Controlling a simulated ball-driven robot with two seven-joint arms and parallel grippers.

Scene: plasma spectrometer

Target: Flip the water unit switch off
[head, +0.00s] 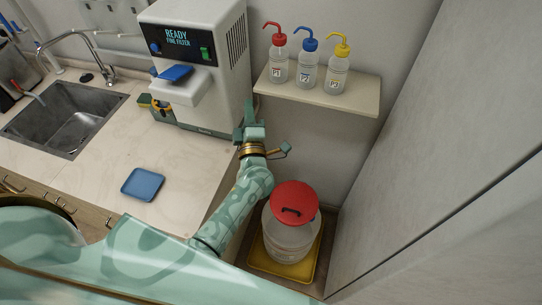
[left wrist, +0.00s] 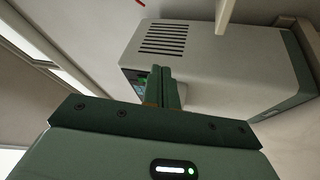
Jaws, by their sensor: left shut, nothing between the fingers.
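The water unit (head: 205,95) is a pale box on the counter with a dark front panel (head: 182,45) reading "READY FINE FILTER". A green switch (head: 205,53) sits at the panel's right end; I cannot tell its position. My left gripper (head: 250,122) is shut and empty, beside the unit's lower right side and below the switch's height in the picture. In the left wrist view the closed fingers (left wrist: 161,75) point toward the unit (left wrist: 220,65), whose vented side shows. The fingers partly cover the dark panel there. My right gripper is not in view.
A shelf (head: 350,98) with red-, blue- and yellow-capped bottles is right of the unit. A red-lidded container (head: 292,215) stands in a yellow tray (head: 257,260) below. A blue dish (head: 143,184) lies on the counter, with a sink (head: 65,120) at left. A tall pale wall closes the right.

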